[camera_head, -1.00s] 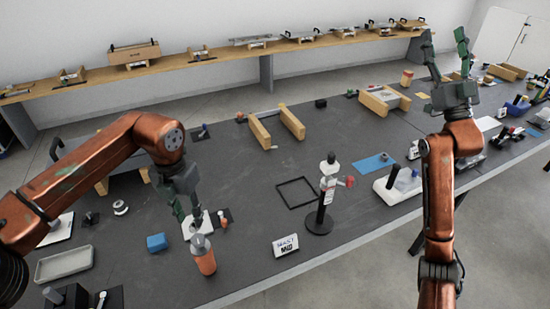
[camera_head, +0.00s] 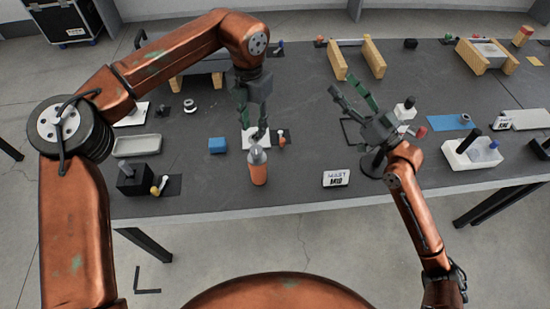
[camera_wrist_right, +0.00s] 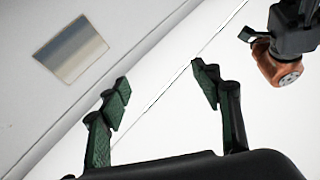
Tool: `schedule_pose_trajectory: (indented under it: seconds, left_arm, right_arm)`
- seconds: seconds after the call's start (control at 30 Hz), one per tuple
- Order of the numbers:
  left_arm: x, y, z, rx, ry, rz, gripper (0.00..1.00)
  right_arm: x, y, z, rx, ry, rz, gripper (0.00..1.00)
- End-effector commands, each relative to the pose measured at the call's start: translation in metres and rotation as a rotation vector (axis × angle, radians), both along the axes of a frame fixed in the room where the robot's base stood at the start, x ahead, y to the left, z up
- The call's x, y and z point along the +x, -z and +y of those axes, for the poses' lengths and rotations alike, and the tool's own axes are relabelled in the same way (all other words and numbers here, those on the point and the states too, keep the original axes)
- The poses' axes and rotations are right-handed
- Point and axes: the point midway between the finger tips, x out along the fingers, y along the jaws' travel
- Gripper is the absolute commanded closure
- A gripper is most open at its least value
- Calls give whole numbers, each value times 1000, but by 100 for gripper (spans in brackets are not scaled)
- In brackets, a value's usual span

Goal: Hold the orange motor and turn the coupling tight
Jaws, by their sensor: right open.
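An orange cylinder (camera_head: 258,175) with a grey upper part stands upright near the table's front edge in the head view; I take it for the orange motor. I cannot make out a separate coupling. My left gripper (camera_head: 254,135) points down just behind the cylinder, over a white plate (camera_head: 250,143); whether it is open or holds anything is unclear. My right gripper (camera_head: 344,82) is open and empty, raised with its fingers pointing up and left. Its open fingers also show in the right wrist view (camera_wrist_right: 160,78), away from the motor.
A blue block (camera_head: 217,145) and a grey tray (camera_head: 137,146) lie to the left. My right gripper partly hides a black stand (camera_head: 372,163). Bare table lies between cylinder and sign.

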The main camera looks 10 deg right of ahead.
Motion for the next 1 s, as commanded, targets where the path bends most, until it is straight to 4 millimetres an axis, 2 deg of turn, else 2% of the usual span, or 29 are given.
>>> schedule_pose_trajectory:
  seconds: [0.03,0.2,0.4,0.5,0.6,0.8,0.9,1.0]
  left_arm:
    - [0,0,0,0,0,0,71]
    - [0,0,0,0,0,0,71]
    - [0,0,0,0,0,0,71]
    - [0,0,0,0,0,0,71]
    - [0,0,0,0,0,0,71]
    - [0,0,0,0,0,0,71]
    - [0,0,0,0,0,0,71]
    - [0,0,0,0,0,0,71]
  right_arm:
    - [-1,29,12,-19,2,29,42]
    - [-16,113,56,-105,8,100,42]
    - [-51,201,118,-205,-3,169,42]
    - [-73,233,149,-251,-12,192,42]
    - [-93,256,175,-288,-19,206,42]
    - [-117,276,206,-332,-27,215,42]
    - [-118,279,213,-339,-29,215,42]
    - [-111,279,220,-340,-29,216,42]
